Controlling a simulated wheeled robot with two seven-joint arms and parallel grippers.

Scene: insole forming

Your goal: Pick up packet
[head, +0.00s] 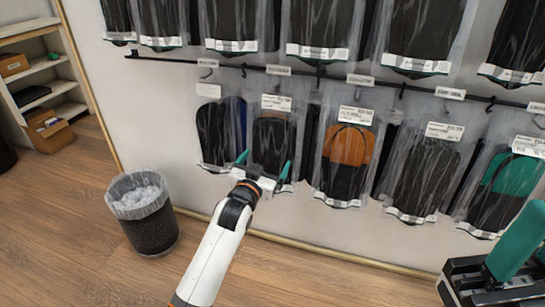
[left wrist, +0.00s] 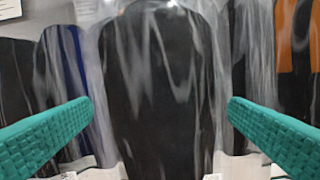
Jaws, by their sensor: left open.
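Several clear packets with dark insoles hang from hooks on a wall rail. A packet with a black insole (head: 270,140) hangs in the lower row, second from the left. My left gripper (head: 262,167) is open in front of its lower part. In the left wrist view this packet (left wrist: 160,90) fills the middle, between the two green fingers of my left gripper (left wrist: 160,118). The fingers stand apart, one toward each side of the packet. I cannot tell whether they touch it.
Neighbouring packets hang close on both sides: a black and blue one (head: 218,130) to the left and an orange and black one (head: 347,150) to the right. A wire bin (head: 145,215) with a clear liner stands on the floor. Shelves (head: 45,75) stand at the far left.

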